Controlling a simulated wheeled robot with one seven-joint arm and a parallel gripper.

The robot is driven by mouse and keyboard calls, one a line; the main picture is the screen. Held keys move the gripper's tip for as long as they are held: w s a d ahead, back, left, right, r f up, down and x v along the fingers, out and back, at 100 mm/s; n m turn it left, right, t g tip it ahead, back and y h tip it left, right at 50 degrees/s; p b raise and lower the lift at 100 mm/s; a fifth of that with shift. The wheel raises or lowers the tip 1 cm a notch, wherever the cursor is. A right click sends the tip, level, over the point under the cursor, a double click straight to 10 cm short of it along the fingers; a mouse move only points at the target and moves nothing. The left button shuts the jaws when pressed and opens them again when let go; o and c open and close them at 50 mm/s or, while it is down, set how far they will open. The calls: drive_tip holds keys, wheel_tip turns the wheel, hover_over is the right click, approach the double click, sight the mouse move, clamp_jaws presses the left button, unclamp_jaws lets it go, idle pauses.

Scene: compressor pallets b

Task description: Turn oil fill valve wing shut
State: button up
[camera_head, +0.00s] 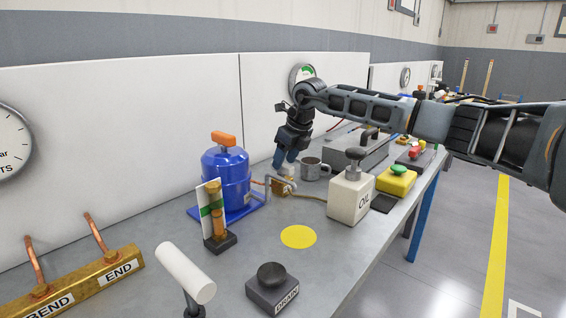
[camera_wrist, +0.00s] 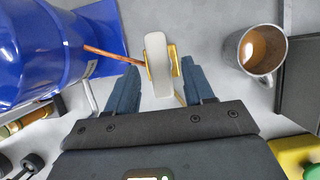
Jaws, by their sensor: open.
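The oil fill valve has a pale grey wing (camera_wrist: 157,60) on a brass body (camera_wrist: 173,62). In the wrist view the wing lies lengthwise between my fingers, with a gap on each side. My gripper (camera_wrist: 160,68) is open, its blue fingers either side of the wing. In the head view my gripper (camera_head: 285,160) points down just over the brass valve body (camera_head: 281,188), and the fingers partly hide the wing. A copper pipe (camera_wrist: 108,53) runs from the blue compressor tank (camera_wrist: 35,50) towards the valve.
A metal mug (camera_head: 312,169) with brown liquid stands close to the right of the valve. A white OIL can (camera_head: 350,199) and yellow block (camera_head: 396,182) stand farther right. A sight glass (camera_head: 216,215) and DRAIN knob (camera_head: 272,284) are nearer. The yellow disc (camera_head: 298,237) area is clear.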

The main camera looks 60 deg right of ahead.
drive_tip(key=shift+x, duration=0.85)
drive_tip(key=shift+c, duration=0.3)
clamp_jaws()
